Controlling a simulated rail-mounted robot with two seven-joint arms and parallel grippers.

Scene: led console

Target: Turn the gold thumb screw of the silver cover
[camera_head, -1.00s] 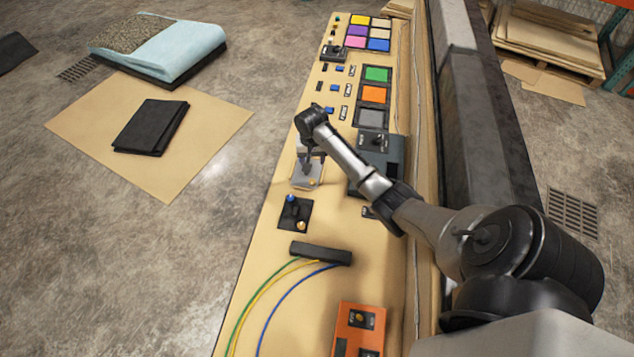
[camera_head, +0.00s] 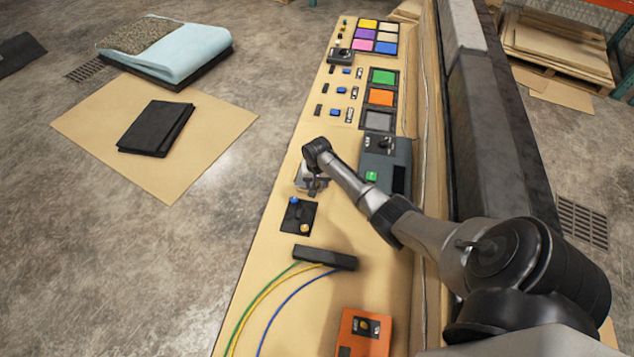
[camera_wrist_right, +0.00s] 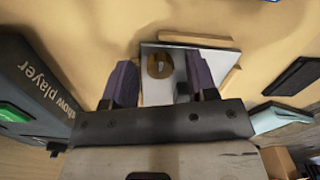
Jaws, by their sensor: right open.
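The silver cover (camera_wrist_right: 205,62) lies on the wooden console, and its gold thumb screw (camera_wrist_right: 160,65) shows as a slotted round head in the right wrist view. In the head view the cover (camera_head: 303,181) is partly hidden under my right gripper (camera_head: 314,184). In the right wrist view my right gripper (camera_wrist_right: 162,82) is open, with one purple finger on each side of the screw. The fingers look apart from the screw; their height above the cover is hard to tell. My left gripper is not in view.
A black plate with a blue and a gold knob (camera_head: 298,216) sits just below the cover. The dark show player box (camera_head: 385,160) stands to its right. A black bar with coloured cables (camera_head: 325,257) and an orange box (camera_head: 364,330) lie nearer.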

